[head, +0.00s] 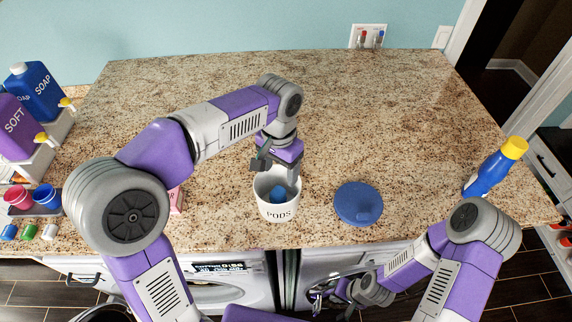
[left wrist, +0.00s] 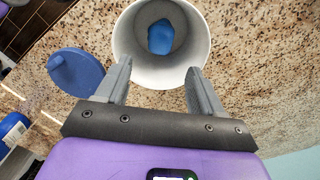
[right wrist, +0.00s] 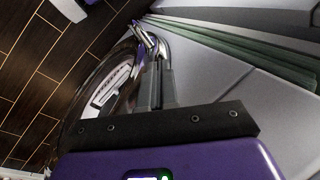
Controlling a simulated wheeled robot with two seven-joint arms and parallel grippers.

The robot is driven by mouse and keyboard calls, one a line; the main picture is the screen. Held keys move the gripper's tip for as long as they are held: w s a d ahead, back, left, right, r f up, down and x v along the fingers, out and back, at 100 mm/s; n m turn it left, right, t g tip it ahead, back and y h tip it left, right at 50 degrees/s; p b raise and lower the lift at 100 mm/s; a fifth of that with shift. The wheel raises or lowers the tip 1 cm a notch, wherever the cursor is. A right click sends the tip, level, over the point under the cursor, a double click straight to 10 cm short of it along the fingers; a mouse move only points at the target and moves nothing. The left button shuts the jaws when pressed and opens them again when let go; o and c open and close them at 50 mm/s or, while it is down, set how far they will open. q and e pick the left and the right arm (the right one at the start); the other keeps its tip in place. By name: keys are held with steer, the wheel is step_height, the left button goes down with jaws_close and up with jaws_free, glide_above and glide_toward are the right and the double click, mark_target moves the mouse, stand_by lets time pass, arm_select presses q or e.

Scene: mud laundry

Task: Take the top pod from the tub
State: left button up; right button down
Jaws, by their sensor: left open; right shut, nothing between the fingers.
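The white tub (head: 276,211) marked PODS stands open on the counter near its front edge. A blue pod (head: 279,194) shows inside it. In the left wrist view the tub (left wrist: 128,42) is just ahead of my fingers, with the blue pod (left wrist: 161,37) down in it. My left gripper (head: 274,166) is over the tub, pointing down; in the left wrist view (left wrist: 160,80) its fingers are apart and empty. My right gripper (right wrist: 154,75) is shut and empty, low in front of the machines below the counter.
A blue lid (head: 357,203) lies on the counter right of the tub. A blue bottle with a yellow cap (head: 494,168) is at the right. Soap bottles (head: 34,90) and small cups (head: 46,195) are at the left. The counter's back middle is clear.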

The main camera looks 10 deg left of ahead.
mark_target(279, 190)
arm_select(q)
steer(key=shift+s+f, duration=0.8)
steer(key=shift+f, duration=0.1)
steer(key=f, duration=0.4)
steer(key=shift+w+a+f, duration=0.15)
steer(key=shift+w+f, duration=0.2)
steer(key=shift+f, duration=0.25)
steer(key=shift+c, duration=0.2)
steer(key=c, duration=1.1)
